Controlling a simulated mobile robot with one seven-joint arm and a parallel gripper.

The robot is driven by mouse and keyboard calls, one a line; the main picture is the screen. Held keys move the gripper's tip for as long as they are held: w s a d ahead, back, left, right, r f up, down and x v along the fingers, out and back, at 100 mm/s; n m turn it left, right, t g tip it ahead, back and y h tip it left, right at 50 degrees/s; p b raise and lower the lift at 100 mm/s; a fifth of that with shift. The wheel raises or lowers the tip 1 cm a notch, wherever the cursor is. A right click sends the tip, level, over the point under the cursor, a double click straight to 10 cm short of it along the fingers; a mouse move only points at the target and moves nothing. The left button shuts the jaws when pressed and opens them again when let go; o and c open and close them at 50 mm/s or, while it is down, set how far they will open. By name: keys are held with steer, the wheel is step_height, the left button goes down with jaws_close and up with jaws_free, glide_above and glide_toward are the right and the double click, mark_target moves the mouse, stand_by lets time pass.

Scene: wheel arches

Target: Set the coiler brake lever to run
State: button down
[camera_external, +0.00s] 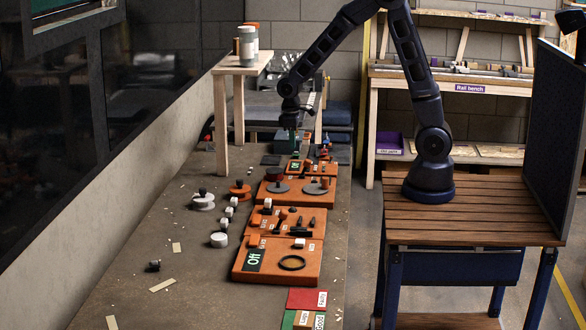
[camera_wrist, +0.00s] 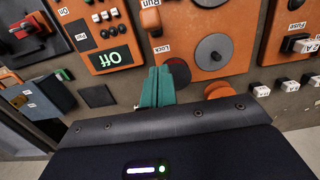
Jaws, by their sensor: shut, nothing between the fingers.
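The orange panel with two discs (camera_external: 297,198) lies in the row on the bench. In the wrist view its face (camera_wrist: 240,60) carries a grey disc (camera_wrist: 213,52), a dark red disc (camera_wrist: 180,72), a Run label (camera_wrist: 208,3) and a Lock label (camera_wrist: 161,48). An orange lever-like handle (camera_wrist: 151,20) sticks up just above the Lock label; I take it for the brake lever, but its pivot is unclear. My gripper (camera_external: 293,134) is shut and empty. Its green fingers (camera_wrist: 158,86) show at the panel's lower edge, below the Lock label, apart from the handle.
A panel with a lit Off display (camera_wrist: 110,58) and buttons is left in the wrist view; a Fuse panel (camera_wrist: 290,30) is right. White blocks (camera_external: 219,240) and an orange spool (camera_external: 240,188) lie left of the panels. A wooden stand (camera_external: 223,130) is close to my arm.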

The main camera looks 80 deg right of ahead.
steer(key=s+r, duration=0.5)
steer(key=r, duration=0.1)
steer(key=shift+s, duration=0.2)
stand_by(0.4)
steer(key=s+a+r+t, duration=0.2)
steer(key=s+a+r, duration=0.1)
steer(key=s+r, duration=0.5)
steer(key=s+a+r+t, duration=0.3)
steer(key=s+r, duration=0.5)
steer(key=s, duration=0.5)
steer(key=shift+s+a+r, duration=0.35)
steer(key=shift+a, duration=0.1)
stand_by(0.7)
